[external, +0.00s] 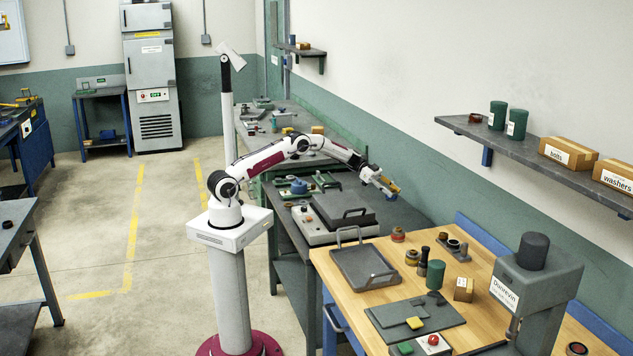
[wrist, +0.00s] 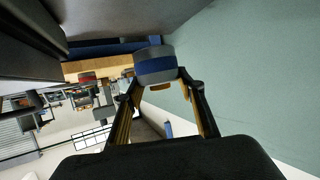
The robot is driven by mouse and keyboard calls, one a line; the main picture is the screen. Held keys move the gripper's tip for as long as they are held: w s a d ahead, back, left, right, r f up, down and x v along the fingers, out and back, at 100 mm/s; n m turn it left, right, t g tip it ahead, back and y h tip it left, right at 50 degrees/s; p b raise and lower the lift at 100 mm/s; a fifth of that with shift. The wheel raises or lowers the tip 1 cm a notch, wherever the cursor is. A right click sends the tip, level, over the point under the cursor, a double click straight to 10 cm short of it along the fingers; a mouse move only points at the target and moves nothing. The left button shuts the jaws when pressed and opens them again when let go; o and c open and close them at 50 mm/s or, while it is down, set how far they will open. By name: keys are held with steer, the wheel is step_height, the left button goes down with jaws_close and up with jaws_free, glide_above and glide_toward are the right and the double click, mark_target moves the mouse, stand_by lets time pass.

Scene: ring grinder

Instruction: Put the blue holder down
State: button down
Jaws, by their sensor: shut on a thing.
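My gripper (external: 382,184) is raised above the back of the grey bench, near the wall, in the external view. In the wrist view my gripper (wrist: 162,84) is shut on a blue and grey piece, which I take for the blue holder (wrist: 155,66). It sits between the fingertips, clear of any surface. The holder is too small in the external view to make out its shape.
Below the arm, the grey bench (external: 283,222) carries a machine with a dark plate (external: 343,207) and a round blue item (external: 299,186). The wooden table (external: 330,268) holds a grey tray (external: 364,266), jars and a grey mat (external: 415,316). A wall shelf (external: 540,150) is at right.

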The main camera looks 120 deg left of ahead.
stand_by(0.4)
steer(key=shift+f, duration=3.05)
steer(key=shift+f, duration=1.85)
steer(key=shift+f, duration=0.15)
steer(key=c, duration=1.3)
jaws_free()
steer(key=shift+f, duration=0.1)
